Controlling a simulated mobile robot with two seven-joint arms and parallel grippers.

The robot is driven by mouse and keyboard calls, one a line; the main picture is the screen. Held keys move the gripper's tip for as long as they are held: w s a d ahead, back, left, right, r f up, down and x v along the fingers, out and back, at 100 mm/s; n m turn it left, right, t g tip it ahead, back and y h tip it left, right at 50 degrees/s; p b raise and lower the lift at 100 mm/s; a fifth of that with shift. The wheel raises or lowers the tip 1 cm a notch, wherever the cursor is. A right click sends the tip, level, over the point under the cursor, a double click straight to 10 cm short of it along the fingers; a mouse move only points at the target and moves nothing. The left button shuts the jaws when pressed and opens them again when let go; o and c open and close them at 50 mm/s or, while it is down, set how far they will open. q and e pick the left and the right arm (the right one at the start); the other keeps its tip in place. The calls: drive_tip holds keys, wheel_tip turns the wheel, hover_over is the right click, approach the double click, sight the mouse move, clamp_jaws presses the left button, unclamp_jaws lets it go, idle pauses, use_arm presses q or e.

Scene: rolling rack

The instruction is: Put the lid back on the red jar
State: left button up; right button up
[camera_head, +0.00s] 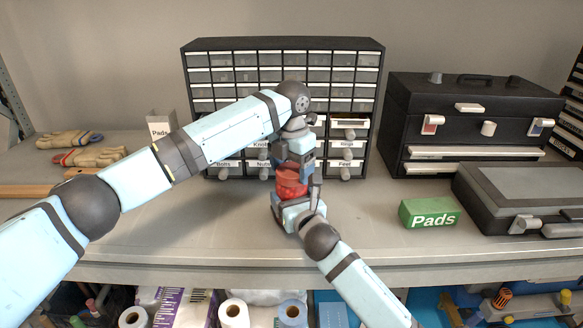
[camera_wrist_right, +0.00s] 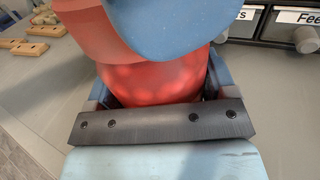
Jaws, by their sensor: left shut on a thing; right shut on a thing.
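The red jar (camera_head: 291,181) is upright above the shelf top, in front of the drawer cabinet. My right gripper (camera_head: 291,198) is shut around its lower body from the front. The wrist view shows the translucent red jar wall (camera_wrist_right: 155,82) between the fingers. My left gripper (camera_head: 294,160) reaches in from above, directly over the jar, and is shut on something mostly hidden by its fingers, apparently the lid. In the wrist view a lighter red rounded part (camera_wrist_right: 88,28) and a blue curved part overlap the jar top. I cannot tell whether lid and jar touch.
The drawer cabinet (camera_head: 282,75) stands close behind the grippers, with one drawer (camera_head: 349,132) partly pulled out. A green Pads box (camera_head: 430,214), a black toolbox (camera_head: 470,110) and a grey case (camera_head: 520,195) are on the right. Gloves (camera_head: 90,157) lie left.

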use_arm(q)
drive_tip(key=shift+m, duration=0.5)
drive_tip(key=o, duration=0.9)
drive_tip(key=shift+c, duration=0.2)
drive_tip(key=shift+r, duration=2.3)
